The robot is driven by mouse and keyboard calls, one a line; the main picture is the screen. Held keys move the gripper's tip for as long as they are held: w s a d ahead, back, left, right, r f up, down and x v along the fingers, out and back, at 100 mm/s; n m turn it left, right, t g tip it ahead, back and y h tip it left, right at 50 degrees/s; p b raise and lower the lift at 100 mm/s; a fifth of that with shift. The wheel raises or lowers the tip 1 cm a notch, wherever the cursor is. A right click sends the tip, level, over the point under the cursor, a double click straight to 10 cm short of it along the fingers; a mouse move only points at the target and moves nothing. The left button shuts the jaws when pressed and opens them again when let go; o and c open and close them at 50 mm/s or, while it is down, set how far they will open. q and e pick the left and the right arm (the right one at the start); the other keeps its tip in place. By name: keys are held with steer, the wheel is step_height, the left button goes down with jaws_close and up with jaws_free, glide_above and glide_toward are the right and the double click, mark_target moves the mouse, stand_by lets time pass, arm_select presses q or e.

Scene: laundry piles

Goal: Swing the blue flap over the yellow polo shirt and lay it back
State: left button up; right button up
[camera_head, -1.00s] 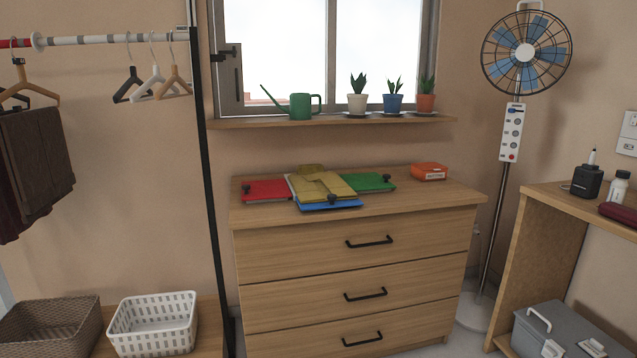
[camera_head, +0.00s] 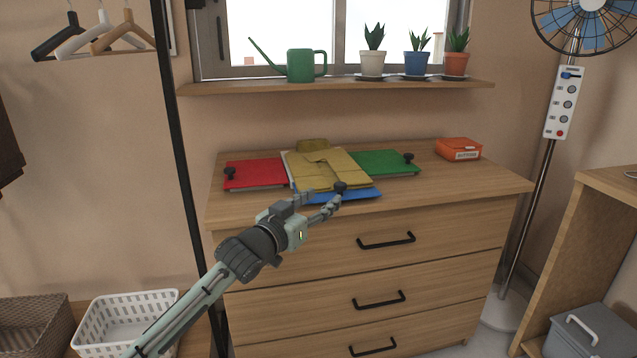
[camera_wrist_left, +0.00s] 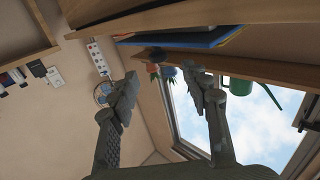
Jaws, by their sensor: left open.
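The yellow polo shirt (camera_head: 322,168) lies on the folding board on top of the dresser. The blue flap (camera_head: 360,194) lies flat at the front, mostly under the shirt, with its front edge showing. A black knob (camera_head: 340,187) stands at the front of the board. The red flap (camera_head: 250,174) is flat on the left and the green flap (camera_head: 384,162) flat on the right. My left gripper (camera_head: 327,202) is open and empty at the dresser's front edge, fingertips close to the knob; I cannot tell if they touch. The blue flap's underside shows in the left wrist view (camera_wrist_left: 195,40).
The wooden dresser (camera_head: 450,193) has free top at the right and front left. An orange box (camera_head: 459,149) sits at its back right. A shelf above holds a green watering can (camera_head: 300,66) and potted plants. A black rail post (camera_head: 180,160) stands left of the dresser.

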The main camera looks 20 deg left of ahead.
mark_target(337, 188)
arm_select(q)
steer(key=shift+w+d+r, duration=0.1)
steer(key=shift+w+r, duration=0.05)
steer(key=shift+w, duration=0.3)
steer(key=w, duration=0.2)
steer(key=w+d, duration=0.1)
steer(key=w, duration=0.3)
steer(key=shift+w+d, duration=0.15)
steer(key=shift+d, duration=0.1)
steer(key=shift+c, duration=0.6)
jaws_close()
